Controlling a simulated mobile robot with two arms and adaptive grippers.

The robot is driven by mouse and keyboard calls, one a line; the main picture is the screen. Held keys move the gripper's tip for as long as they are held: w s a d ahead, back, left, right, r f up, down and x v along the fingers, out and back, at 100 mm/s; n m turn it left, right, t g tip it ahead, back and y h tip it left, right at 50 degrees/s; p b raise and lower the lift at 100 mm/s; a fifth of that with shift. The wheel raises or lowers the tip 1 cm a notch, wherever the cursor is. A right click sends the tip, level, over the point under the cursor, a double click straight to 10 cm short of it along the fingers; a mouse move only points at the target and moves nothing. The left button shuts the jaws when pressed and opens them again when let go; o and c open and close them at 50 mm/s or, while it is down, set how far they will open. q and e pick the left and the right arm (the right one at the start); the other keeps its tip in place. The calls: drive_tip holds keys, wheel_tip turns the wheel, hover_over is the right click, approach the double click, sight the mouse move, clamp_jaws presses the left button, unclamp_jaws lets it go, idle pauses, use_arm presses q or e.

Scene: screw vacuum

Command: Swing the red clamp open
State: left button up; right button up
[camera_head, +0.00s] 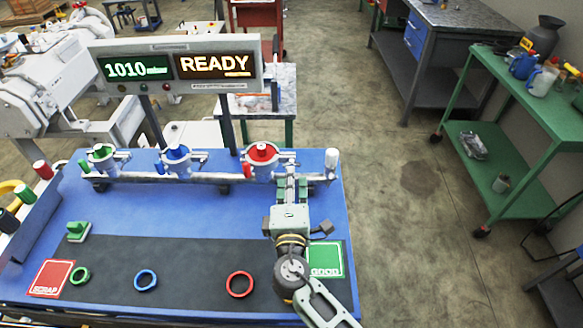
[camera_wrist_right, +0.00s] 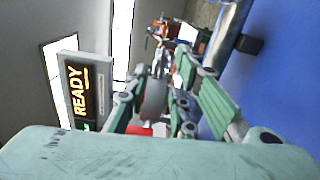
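The red clamp (camera_head: 262,153) is the rightmost of three clamps on the metal pipe at the back of the blue table. Its round red top faces up, and a metal lever reaches to its right. My right gripper (camera_head: 291,182) is just right of and in front of it, pointing away from me. Its two fingers stand apart, also in the right wrist view (camera_wrist_right: 165,85), where grey metal and a bit of red show between or behind them. I cannot tell whether a finger touches the lever. My left gripper is not in view.
The blue clamp (camera_head: 176,156) and green clamp (camera_head: 102,156) sit further left on the pipe (camera_head: 212,178). A display (camera_head: 180,66) reading READY stands behind. Green, blue and red rings (camera_head: 240,284) lie on the dark mat, between SCRAP (camera_head: 51,278) and GOOD (camera_head: 325,261) pads.

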sight(292, 164)
drive_tip(key=w, duration=0.3)
drive_tip(key=shift+w+f, duration=0.1)
drive_tip(key=shift+w, duration=0.1)
clamp_jaws()
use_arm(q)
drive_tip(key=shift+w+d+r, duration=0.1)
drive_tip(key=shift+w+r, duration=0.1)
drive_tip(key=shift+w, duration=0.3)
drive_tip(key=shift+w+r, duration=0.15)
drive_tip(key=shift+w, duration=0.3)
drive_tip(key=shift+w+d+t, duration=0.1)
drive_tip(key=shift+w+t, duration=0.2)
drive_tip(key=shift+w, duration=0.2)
